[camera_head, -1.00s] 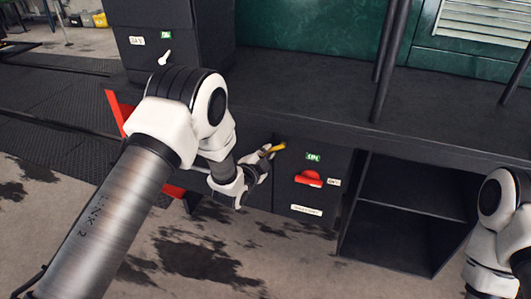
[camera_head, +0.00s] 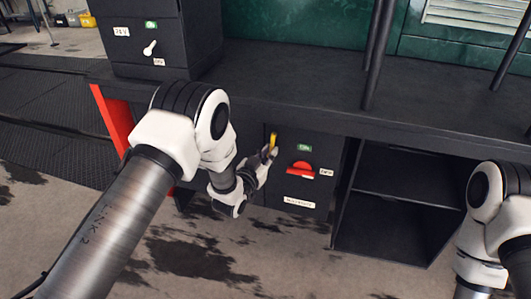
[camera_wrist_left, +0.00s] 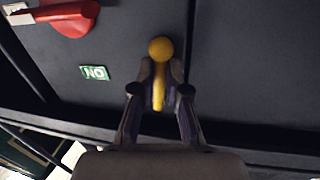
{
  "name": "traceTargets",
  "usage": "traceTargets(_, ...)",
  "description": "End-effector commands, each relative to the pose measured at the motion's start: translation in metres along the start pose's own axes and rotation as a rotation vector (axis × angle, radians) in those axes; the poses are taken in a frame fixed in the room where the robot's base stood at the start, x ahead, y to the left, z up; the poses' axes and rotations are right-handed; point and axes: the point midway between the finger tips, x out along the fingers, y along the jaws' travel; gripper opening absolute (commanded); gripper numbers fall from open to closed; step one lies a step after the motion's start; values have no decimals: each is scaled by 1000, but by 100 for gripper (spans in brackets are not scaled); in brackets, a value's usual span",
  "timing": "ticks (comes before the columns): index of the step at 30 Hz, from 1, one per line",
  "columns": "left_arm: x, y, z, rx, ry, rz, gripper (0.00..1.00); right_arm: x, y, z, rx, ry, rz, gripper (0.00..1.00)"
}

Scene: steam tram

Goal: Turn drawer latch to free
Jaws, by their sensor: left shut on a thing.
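The yellow drawer latch (camera_head: 274,138) is on the dark front under the bench, at the left of the drawer with the red handle. It stands nearly upright in the head view. In the left wrist view its round yellow end (camera_wrist_left: 160,48) shows above the fingertips and its bar lies between the fingers. My left gripper (camera_head: 268,154) is shut on the latch, and it also shows in the left wrist view (camera_wrist_left: 160,80). My right arm shows at the right edge, but its gripper is out of view.
A red handle (camera_head: 301,168) and a green label (camera_head: 304,147) sit on the drawer front, right of the latch. An open shelf (camera_head: 410,175) is further right. A dark box with a white lever (camera_head: 150,48) stands on the bench at the upper left.

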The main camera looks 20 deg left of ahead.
Motion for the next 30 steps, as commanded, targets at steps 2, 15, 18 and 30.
traceTargets(2, -1, 3, 4, -35, 0, 2, 0, 1, 0, 0, 0, 0, 0, 40)
traceTargets(15, 0, 6, 4, -113, 14, 2, 0, 2, 0, 0, 0, 0, 0, 40)
traceTargets(18, 0, 6, 4, -112, 14, 2, 0, 2, 0, 0, 0, 0, 0, 40)
traceTargets(30, 0, 6, 2, -111, 17, 1, 39, 2, 0, 0, 0, 0, 0, 40)
